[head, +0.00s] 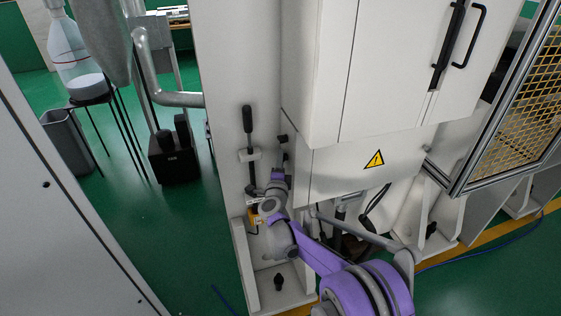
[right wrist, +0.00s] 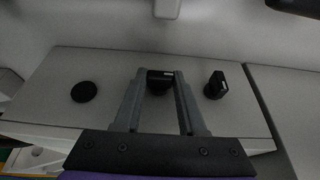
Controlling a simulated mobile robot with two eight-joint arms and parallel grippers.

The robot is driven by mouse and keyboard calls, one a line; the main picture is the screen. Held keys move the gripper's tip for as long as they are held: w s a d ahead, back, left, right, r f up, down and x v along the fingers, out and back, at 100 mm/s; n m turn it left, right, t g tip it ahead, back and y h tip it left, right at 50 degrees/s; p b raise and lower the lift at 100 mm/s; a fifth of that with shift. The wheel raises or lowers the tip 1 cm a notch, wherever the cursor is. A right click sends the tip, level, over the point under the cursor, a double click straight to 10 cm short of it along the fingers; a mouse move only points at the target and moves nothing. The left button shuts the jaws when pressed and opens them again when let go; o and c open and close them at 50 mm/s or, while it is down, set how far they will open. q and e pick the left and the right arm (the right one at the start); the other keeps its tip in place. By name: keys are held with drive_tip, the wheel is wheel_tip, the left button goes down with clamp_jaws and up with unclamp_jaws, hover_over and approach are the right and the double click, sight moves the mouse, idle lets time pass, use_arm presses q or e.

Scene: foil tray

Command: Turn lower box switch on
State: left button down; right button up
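My right arm reaches up from the bottom of the head view to the side of a white box (head: 345,165) with a yellow warning triangle. My right gripper (head: 283,158) is close to that side, below a small black knob (head: 283,139). In the right wrist view, the two grey fingers of the gripper (right wrist: 161,78) stand apart. A black switch knob (right wrist: 160,82) shows between their tips on a pale panel (right wrist: 115,70). I cannot tell whether the fingers touch it. A second black switch (right wrist: 215,85) is to the right. A round black button (right wrist: 84,92) is to the left. My left gripper is out of view.
A larger white cabinet (head: 385,60) with black handles overhangs the box. A black lever (head: 250,135) stands on the white column at left. A yellow mesh guard (head: 515,100) is at right. Green floor (head: 175,230) is open at left.

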clamp_jaws()
drive_tip(key=shift+f, duration=0.1)
drive_tip(key=shift+w+f+m+t+h+b, duration=0.15)
drive_tip(key=shift+m+t+h+b, duration=0.4)
drive_tip(key=shift+m+t+b, duration=0.7)
drive_tip(key=shift+s+f+m+t+h+b, duration=0.2)
drive_tip(key=shift+m+t+h+b, duration=0.45)
drive_tip(key=shift+t, duration=1.1)
drive_tip(key=shift+a, duration=0.1)
drive_tip(key=o, duration=0.8)
unclamp_jaws()
